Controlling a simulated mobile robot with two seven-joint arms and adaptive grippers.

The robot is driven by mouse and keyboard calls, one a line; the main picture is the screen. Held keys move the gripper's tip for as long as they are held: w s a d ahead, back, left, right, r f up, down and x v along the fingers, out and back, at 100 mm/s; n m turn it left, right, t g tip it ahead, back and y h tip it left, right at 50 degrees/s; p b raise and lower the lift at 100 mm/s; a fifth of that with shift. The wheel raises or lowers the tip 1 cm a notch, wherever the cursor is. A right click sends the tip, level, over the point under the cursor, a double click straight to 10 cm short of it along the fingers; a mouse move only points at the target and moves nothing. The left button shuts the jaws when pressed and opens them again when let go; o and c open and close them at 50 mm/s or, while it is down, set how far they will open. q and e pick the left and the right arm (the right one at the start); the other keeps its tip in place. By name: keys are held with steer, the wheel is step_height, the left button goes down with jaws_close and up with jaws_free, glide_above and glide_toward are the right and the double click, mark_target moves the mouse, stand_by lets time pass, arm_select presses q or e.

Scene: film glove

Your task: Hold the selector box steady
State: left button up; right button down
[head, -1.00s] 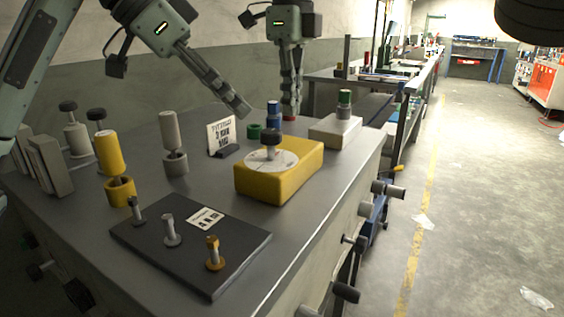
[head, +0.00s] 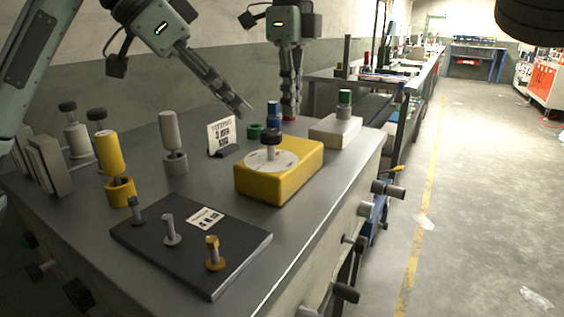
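The selector box (head: 290,181) is a yellow block with a white dial (head: 285,163) and a dark knob (head: 270,143) on top. It sits flat on the grey bench, right of the middle. My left gripper (head: 245,109) points down and right, above and behind the box, apart from it. Its fingers look narrow from here, so their opening is unclear. My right gripper (head: 290,112) points straight down behind the box, its tips at a small red piece (head: 289,118). Whether it grips that piece cannot be told.
A sign card (head: 221,136), blue-topped post (head: 273,113) and green ring (head: 254,131) stand behind the box. A pale block with a green-topped post (head: 336,129) stands at right. A dark plate with pegs (head: 190,245) lies in front. Yellow and grey cylinders (head: 110,155) stand left.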

mark_target(290, 147)
steer(key=shift+f, duration=0.15)
steer(key=shift+f, duration=0.65)
steer(key=shift+f, duration=0.3)
steer(key=shift+f, duration=0.8)
steer(key=shift+f, duration=0.4)
steer(key=shift+f, duration=0.7)
arm_select(q)
steer(key=shift+o, duration=0.4)
arm_select(e)
steer(key=shift+s+f, duration=0.15)
steer(key=shift+f, duration=0.3)
stand_by(1.3)
